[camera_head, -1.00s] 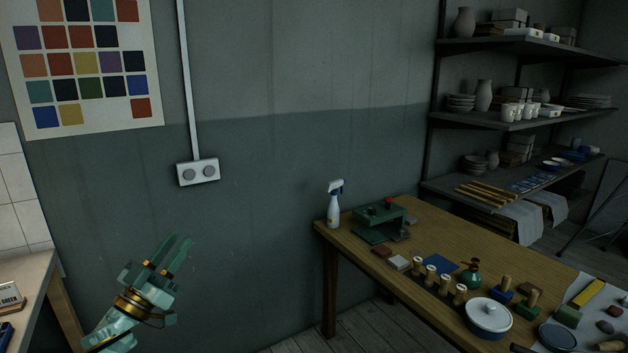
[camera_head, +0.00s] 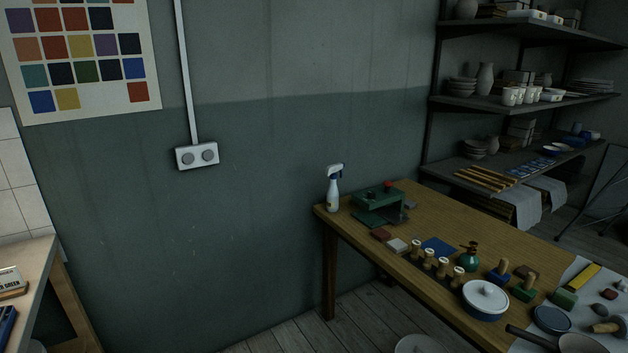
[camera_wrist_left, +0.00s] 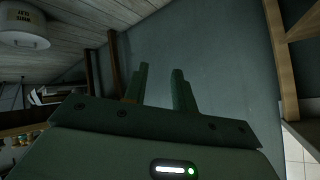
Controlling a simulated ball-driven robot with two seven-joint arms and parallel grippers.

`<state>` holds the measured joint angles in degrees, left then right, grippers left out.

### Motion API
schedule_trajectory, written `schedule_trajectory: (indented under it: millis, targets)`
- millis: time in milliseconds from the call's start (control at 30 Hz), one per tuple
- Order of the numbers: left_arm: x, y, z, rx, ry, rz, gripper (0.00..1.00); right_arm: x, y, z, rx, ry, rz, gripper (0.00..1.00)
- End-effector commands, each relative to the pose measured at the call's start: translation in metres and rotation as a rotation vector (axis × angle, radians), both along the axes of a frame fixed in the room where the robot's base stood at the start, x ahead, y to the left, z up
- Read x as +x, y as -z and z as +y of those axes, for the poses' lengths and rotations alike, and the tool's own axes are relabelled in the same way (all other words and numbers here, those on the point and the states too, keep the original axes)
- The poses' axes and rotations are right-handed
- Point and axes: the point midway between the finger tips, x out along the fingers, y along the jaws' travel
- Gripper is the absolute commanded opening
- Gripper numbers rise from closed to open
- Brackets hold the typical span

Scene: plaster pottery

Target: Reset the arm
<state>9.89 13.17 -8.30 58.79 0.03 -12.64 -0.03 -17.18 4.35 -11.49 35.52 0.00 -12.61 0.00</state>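My left gripper shows in the left wrist view (camera_wrist_left: 160,90). Its two green fingers stand apart with a gap between them, and nothing is held in the gap. Behind the fingers is the plain blue-grey wall. In the head view my left gripper is out of the picture. My right gripper shows in neither view.
Another bench (camera_head: 38,262) stands at left. Floor between is mostly clear.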

Motion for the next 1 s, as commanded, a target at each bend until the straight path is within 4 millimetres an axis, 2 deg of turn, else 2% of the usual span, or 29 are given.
schedule_trajectory:
  millis: [33,100,167,267,300,433,500,600,700,800,1000]
  targets:
    - [-0.032,0.027,-0.005,-0.007,-0.003,0.067,0.27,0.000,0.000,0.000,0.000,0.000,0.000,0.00]
    - [-0.074,0.060,-0.011,-0.017,-0.006,0.153,0.27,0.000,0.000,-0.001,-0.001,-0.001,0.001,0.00]
    - [-0.112,0.085,-0.017,-0.023,-0.009,0.227,0.27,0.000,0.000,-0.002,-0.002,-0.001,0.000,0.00]
    - [-0.180,0.121,-0.027,-0.035,-0.012,0.350,0.27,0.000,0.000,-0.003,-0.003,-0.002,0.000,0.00]
    - [-0.208,0.134,-0.031,-0.039,-0.013,0.399,0.27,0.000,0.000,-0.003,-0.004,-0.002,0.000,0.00]
    - [-0.302,0.165,-0.045,-0.053,-0.017,0.555,0.27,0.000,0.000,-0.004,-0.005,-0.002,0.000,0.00]
    - [-0.352,0.175,-0.052,-0.059,-0.019,0.637,0.27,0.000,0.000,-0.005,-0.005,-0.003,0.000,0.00]
    - [-0.415,0.183,-0.062,-0.067,-0.021,0.736,0.27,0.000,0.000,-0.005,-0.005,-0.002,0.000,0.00]
    - [-0.462,0.186,-0.068,-0.073,-0.022,0.810,0.27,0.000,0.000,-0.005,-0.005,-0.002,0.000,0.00]
    - [-0.489,0.186,-0.073,-0.076,-0.023,0.852,0.27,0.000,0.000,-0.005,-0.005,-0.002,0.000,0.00]
    - [-0.489,0.186,-0.073,-0.076,-0.023,0.852,0.27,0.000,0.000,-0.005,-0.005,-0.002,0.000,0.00]
